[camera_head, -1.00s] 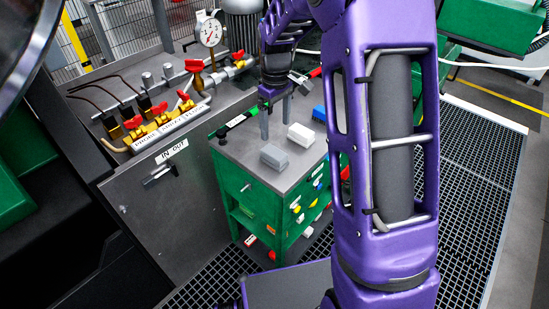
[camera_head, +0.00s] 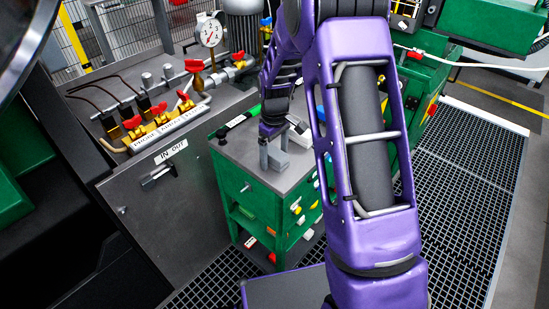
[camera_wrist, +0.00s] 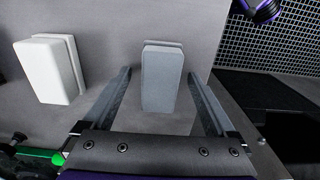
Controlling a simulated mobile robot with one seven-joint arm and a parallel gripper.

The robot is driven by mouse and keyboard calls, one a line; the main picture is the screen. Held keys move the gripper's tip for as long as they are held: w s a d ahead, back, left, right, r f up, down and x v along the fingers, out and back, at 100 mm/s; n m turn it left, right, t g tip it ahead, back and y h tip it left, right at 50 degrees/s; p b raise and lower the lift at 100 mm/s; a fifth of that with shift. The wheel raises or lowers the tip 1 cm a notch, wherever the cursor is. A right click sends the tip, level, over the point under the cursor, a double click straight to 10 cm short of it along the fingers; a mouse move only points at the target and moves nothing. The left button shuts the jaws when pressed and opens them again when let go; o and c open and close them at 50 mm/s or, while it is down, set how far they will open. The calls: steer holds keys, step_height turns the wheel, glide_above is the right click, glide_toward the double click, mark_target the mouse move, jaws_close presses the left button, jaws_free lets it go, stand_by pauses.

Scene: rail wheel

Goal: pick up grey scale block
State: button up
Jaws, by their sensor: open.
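The grey scale block (camera_wrist: 162,80) lies on the cart top between the two fingers of my gripper (camera_wrist: 160,98) in the wrist view. A gap shows on each side of the block, so the fingers are open and not touching it. In the head view the grey block (camera_head: 278,161) is partly covered by my gripper (camera_head: 274,155), which reaches down at it. A white block (camera_wrist: 54,69) lies beside it, to the left in the wrist view and partly hidden behind my gripper in the head view.
The green cart (camera_head: 258,208) has a grey top, with a green-and-black tool (camera_head: 235,124) on it. Red-handled valves (camera_head: 160,125) and a round gauge (camera_head: 209,31) stand on the bench to the left. The cart's near top is clear.

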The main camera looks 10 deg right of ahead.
mark_target(275, 152)
jaws_close()
stand_by(0.3)
steer(key=shift+r, duration=0.1)
step_height(275, 152, up, 10)
steer(key=shift+f+p, duration=0.1)
steer(key=shift+p, duration=0.5)
